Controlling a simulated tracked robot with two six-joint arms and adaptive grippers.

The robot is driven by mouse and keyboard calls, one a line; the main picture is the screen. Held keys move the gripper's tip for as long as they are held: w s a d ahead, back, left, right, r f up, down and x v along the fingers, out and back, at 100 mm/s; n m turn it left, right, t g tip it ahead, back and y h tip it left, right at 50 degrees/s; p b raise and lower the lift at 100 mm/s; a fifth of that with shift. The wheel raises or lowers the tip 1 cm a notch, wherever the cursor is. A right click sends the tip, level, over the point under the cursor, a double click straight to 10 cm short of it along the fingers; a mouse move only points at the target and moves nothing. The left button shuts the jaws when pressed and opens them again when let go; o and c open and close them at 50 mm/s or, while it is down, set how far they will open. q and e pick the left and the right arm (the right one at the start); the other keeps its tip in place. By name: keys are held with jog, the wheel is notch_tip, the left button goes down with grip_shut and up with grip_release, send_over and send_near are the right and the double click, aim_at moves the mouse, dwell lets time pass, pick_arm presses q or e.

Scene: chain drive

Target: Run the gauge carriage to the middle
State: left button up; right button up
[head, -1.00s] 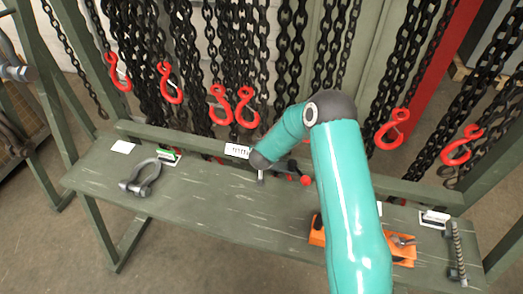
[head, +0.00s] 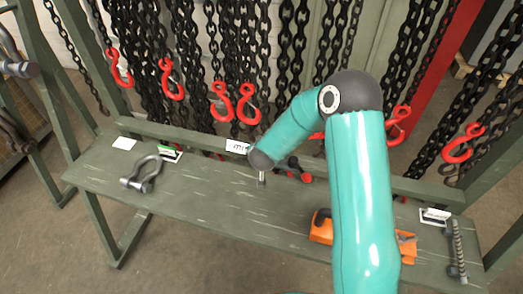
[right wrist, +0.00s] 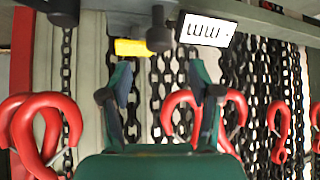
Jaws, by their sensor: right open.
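No part is clearly recognisable as the gauge carriage. In the right wrist view, a black cylindrical knob (right wrist: 158,38) with a yellow tab (right wrist: 133,47) beside it sits under a dark bar, next to a white label (right wrist: 206,29) marked "mm". My right gripper (right wrist: 160,88) is open and empty, its two fingers apart, below the knob in the picture. In the head view, my teal right arm crosses the bench, its wrist end by the white label (head: 237,146). Its gripper fingers are not clearly seen there. My left gripper is not in view.
Chains with red hooks (head: 221,101) hang behind the bench (head: 210,205). A grey shackle (head: 142,174) lies left. An orange tool (head: 321,228) is partly behind my arm. A threaded rod (head: 457,250) is at the right. A red ball (head: 306,178) is near my wrist.

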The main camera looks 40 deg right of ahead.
jog(key=v, duration=0.4)
jog(key=shift+a, duration=0.1)
dwell(0.4)
